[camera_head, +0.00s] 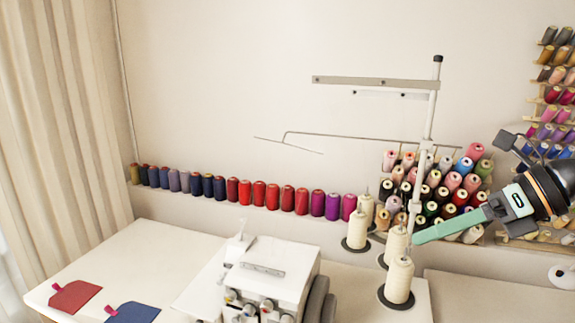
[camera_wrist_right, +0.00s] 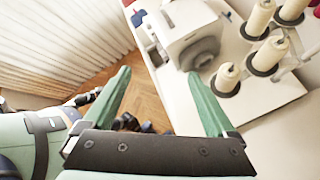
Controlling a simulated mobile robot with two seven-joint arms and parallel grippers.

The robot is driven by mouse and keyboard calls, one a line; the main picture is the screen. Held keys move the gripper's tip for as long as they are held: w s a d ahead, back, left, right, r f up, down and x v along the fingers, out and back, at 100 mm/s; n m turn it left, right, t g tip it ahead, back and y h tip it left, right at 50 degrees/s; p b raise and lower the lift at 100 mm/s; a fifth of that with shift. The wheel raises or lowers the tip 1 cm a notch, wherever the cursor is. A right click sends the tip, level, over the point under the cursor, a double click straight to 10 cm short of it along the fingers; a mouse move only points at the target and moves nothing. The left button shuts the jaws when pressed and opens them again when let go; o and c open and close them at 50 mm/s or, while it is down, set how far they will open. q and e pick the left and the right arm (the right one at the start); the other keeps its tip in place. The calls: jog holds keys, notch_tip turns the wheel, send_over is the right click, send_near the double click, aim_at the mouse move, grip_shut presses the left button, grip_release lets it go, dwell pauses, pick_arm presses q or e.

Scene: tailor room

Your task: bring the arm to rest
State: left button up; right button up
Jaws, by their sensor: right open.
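My right gripper (camera_head: 452,224) comes in from the right edge in the head view, with a green finger pointing left. The finger overlaps the thread cones in the picture; I cannot tell how far it is from them. In the right wrist view my right gripper (camera_wrist_right: 158,74) has its two green fingers wide apart, with nothing between them but wooden floor and the table edge beyond. No left gripper can be made out in the head view.
A white sewing machine (camera_head: 270,278) stands on the white table (camera_head: 110,256), with white thread cones (camera_head: 398,280) and a thread stand (camera_head: 431,110) beside it. Red (camera_head: 75,296) and blue (camera_head: 133,312) fabric pieces lie at the left. Colored spools (camera_head: 260,193) line the wall.

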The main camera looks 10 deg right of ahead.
jog(key=w+a+f+m+t+y, duration=0.2)
jog(key=w+f+m+t, duration=0.45)
jog(key=m+t, duration=0.55)
jog(key=s+d+f+m+g+h, duration=0.1)
jog(key=s+d+f+m+h, duration=0.1)
jog(key=f+m+h, duration=0.55)
jog(key=s+d+f+m+g+h, duration=0.2)
jog(key=f+m+h, duration=0.2)
jog(key=f+m, duration=0.5)
jog(key=s+a+f+m+g+y, duration=0.1)
jog(key=s+a+f+m+g, duration=0.45)
jog(key=s+f, duration=0.4)
jog(key=s+a+f+m+g+y, duration=0.1)
jog(key=s+a+f+m+g, duration=0.45)
jog(key=s, duration=0.65)
pick_arm(q)
jog(key=shift+s+f, duration=0.35)
pick_arm(e)
jog(key=w+a+f+t, duration=0.2)
jog(key=f, duration=0.4)
jog(key=w+a+f+t+y, duration=0.1)
jog(key=w+a+f+t, duration=0.1)
jog(key=f, duration=0.4)
jog(key=shift+w+n+t, duration=0.2)
jog(key=shift+n+t, duration=0.15)
jog(key=shift+t, duration=0.15)
